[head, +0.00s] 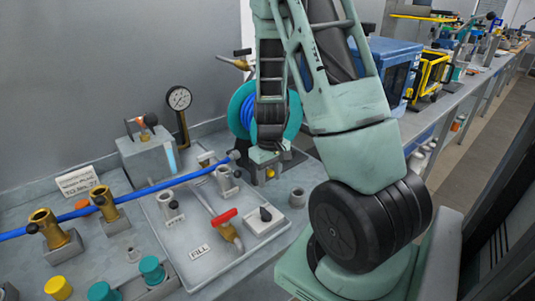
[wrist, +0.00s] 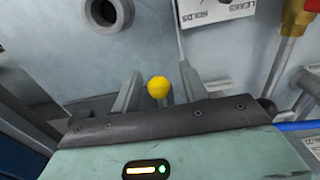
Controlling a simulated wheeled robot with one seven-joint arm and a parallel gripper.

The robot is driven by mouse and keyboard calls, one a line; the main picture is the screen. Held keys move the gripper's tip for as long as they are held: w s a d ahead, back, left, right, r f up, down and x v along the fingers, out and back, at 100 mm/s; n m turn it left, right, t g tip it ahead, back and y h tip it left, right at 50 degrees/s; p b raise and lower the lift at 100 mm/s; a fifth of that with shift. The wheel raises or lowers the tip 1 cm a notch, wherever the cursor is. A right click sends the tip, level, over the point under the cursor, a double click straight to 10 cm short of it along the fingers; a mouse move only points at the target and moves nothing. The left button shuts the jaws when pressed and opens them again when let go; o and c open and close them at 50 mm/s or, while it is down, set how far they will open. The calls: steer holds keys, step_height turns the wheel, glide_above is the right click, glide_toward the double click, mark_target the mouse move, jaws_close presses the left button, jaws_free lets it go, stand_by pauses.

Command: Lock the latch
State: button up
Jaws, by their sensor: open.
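No part is plainly labelled as the latch. In the wrist view a small yellow ball knob (wrist: 158,87) shows between the two fingers of my gripper (wrist: 160,92). The fingers are open, one on each side of the knob, and I cannot tell whether either touches it. What the knob is fixed to is hidden behind my gripper's body. In the head view my gripper (head: 264,168) is low beside the teal hose reel (head: 239,108), at the right end of the blue hose, with a yellow spot at its tip.
A grey panel with a red-handled valve (head: 224,217) and a FILL label (head: 199,252) lies left of my gripper. A gauge (head: 179,98) stands behind. Brass fittings (head: 46,226) and the blue hose (head: 150,190) are at left. A round grey socket (wrist: 108,13) shows in the wrist view.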

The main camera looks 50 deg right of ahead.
step_height(320, 180, up, 9)
steer(key=p, duration=0.7)
steer(key=shift+r+p, duration=0.1)
steer(key=shift+p, duration=0.25)
steer(key=w+a+r+n+y+b, duration=0.1)
steer(key=a+r+n, duration=0.15)
steer(key=a, duration=0.85)
steer(key=w+a+r+n, duration=0.15)
steer(key=a+r, duration=0.25)
steer(key=a, duration=0.7)
steer(key=s+a+r+n, duration=0.2)
steer(key=s+a+n, duration=0.1)
steer(key=s+a, duration=0.4)
steer(key=s+a+r+n, duration=0.3)
steer(key=s+a, duration=0.5)
steer(key=shift+s+a+b, duration=0.25)
steer(key=shift+b, duration=0.15)
